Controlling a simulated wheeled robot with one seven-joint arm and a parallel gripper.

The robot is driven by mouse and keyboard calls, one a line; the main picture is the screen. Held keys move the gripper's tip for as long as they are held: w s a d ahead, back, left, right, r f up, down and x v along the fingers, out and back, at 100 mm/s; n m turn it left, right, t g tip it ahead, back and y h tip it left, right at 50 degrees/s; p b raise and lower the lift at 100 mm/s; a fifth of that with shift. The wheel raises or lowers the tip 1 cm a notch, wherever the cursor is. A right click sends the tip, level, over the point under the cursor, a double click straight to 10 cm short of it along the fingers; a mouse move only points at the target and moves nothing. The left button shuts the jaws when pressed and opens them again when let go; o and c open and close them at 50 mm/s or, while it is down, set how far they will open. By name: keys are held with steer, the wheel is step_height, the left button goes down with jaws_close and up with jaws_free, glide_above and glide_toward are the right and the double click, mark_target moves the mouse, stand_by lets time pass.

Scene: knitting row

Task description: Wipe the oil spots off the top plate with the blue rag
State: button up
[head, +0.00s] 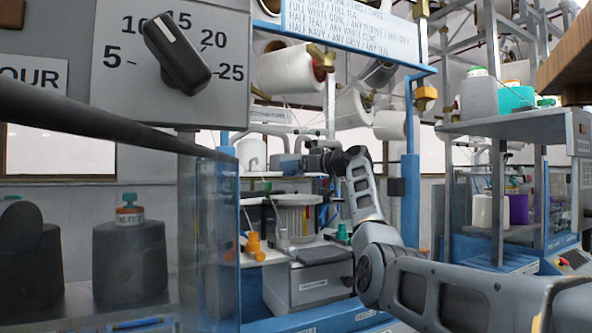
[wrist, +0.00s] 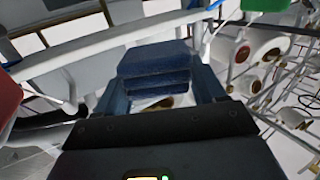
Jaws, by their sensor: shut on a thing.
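The blue rag (wrist: 155,66) is a folded dark blue cloth. My gripper (wrist: 160,88) is shut on it, with a finger at each side of the cloth. In the head view my gripper (head: 290,163) is small, at the end of my arm, inside the blue machine frame and just above a pale plate (head: 262,174). In the wrist view a brown spot (wrist: 164,103) shows on a pale surface between the fingers, below the rag. It looks like an oil spot. I cannot tell whether the rag touches the plate; other spots are hidden or too small to see.
Blue posts (head: 410,190) of the machine frame stand close to my arm. White yarn cones (head: 285,70) hang above my gripper. A ribbed round cylinder (head: 297,213) and an orange part (head: 254,246) sit below. A dark rail (head: 100,115) crosses the left foreground.

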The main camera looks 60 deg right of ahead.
steer(key=shift+r, duration=1.45)
